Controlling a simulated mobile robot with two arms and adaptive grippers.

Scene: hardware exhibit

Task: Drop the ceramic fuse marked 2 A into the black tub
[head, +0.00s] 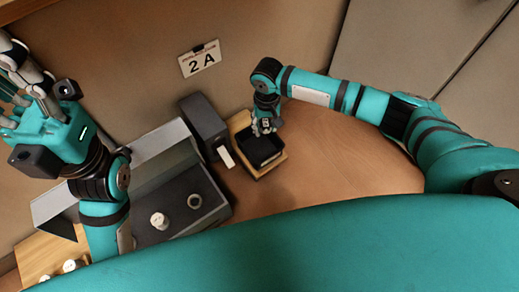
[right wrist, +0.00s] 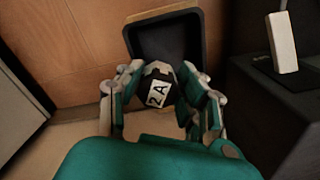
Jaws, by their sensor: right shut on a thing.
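The fuse marked 2 A (right wrist: 158,90) shows in the right wrist view as a dark piece with a white "2A" label. My right gripper (head: 265,129) is shut on it, with fingers on both sides; the wrist view also shows this gripper (right wrist: 160,98). In the head view the gripper points down at the black tub (head: 263,152), over its far part. The tub also shows beyond the fuse in the wrist view (right wrist: 165,38). The height above the tub is hard to tell. My left gripper (head: 14,88) is raised at the far left, fingers apart, partly cut off.
A sign reading 2 A (head: 199,60) is on the wall. A dark box (head: 203,127) stands left of the tub. A wooden board (head: 38,252) with pale pieces lies lower left. The table right of the tub is clear.

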